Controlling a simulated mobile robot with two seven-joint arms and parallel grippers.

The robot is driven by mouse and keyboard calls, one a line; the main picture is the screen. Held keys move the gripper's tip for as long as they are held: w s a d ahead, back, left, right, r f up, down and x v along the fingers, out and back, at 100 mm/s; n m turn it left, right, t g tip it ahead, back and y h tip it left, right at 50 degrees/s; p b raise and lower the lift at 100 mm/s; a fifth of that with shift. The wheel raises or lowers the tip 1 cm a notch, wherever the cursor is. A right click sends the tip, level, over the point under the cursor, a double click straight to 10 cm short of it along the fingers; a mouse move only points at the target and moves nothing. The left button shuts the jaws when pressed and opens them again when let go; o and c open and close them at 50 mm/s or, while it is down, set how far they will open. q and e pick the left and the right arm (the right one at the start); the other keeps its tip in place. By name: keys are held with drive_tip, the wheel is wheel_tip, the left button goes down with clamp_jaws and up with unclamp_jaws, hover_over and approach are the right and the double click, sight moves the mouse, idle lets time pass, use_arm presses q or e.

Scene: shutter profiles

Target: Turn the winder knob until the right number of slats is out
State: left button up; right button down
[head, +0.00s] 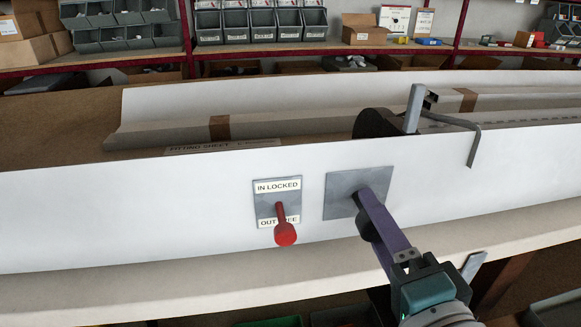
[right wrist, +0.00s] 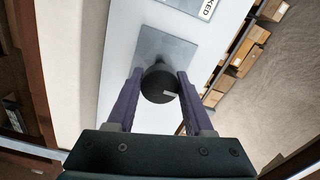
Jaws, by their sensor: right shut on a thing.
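The winder knob is round and black, with a small pale mark on its face, in the right wrist view (right wrist: 159,84). It stands out from a square grey plate (head: 340,200) on the white panel. My right gripper (right wrist: 160,76) is shut on the knob, one purple finger on each side; in the head view its fingers (head: 372,212) hide most of the knob. Long pale grey profiles (head: 300,124) lie behind the panel, by a dark rounded part (head: 372,123) and an upright grey plate (head: 415,106). How many slats are out I cannot tell. My left gripper is not in view.
A red-handled lever (head: 285,233) left of the knob points down over the lower label, "OUT ... FREE", partly covered; the upper label reads "IN LOCKED" (head: 278,186). A bent grey strip (head: 473,147) hangs over the panel's top edge. Shelves with bins (head: 260,25) stand behind.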

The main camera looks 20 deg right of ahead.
drive_tip(key=shift+c, duration=1.6)
unclamp_jaws()
drive_tip(key=v, duration=1)
drive_tip(key=shift+b, duration=0.3)
drive_tip(key=shift+d, duration=0.1)
